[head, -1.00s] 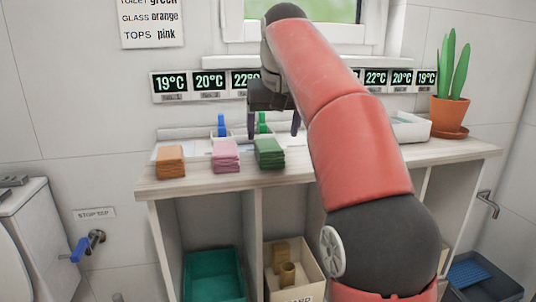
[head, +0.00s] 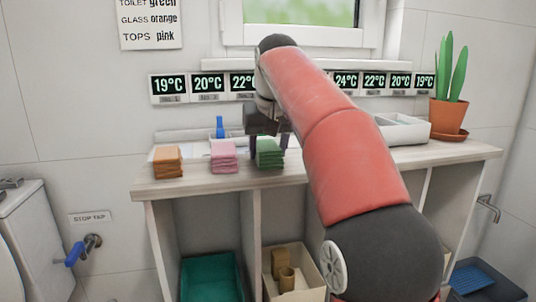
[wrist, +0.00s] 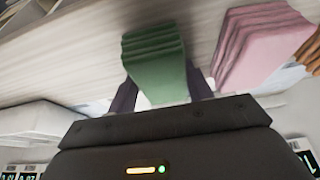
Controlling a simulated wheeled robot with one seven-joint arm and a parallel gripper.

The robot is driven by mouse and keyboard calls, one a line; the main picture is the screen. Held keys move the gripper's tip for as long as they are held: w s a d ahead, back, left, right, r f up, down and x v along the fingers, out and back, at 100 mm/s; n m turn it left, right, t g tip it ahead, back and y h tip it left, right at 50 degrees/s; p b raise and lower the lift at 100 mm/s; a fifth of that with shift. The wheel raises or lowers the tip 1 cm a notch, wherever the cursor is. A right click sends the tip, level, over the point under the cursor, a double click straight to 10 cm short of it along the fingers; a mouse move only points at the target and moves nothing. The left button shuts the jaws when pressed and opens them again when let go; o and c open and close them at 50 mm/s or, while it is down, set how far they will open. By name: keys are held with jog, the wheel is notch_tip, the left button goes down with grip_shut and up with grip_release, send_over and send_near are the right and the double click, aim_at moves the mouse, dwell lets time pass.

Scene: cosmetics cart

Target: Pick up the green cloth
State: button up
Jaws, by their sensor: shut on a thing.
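The green cloth (head: 269,153) is a folded stack near the front edge of the wooden counter, right of the pink cloth. It also shows in the wrist view (wrist: 156,62), between the two dark fingers of my gripper (wrist: 160,97). In the head view my gripper (head: 268,143) points down over the green cloth with a finger on either side. It is shut on the green cloth. The cloth appears to be still at counter height; I cannot tell whether it touches the counter.
The pink cloth (head: 223,157) lies close on the left, and the orange cloth (head: 168,162) further left. A blue-topped bottle (head: 220,127) stands behind. Temperature displays (head: 170,87) line the wall. A white tray (head: 403,130) and potted cactus (head: 449,112) are at the right.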

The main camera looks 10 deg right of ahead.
aim_at(268, 144)
jog(key=shift+r, duration=0.15)
notch_tip(268, 144, up, 8)
jog(key=p, duration=0.4)
jog(key=shift+w+p, duration=0.1)
jog(key=shift+p, duration=0.25)
jog(key=shift+r, duration=0.85)
jog(key=o, duration=0.4)
jog(key=c, duration=0.3)
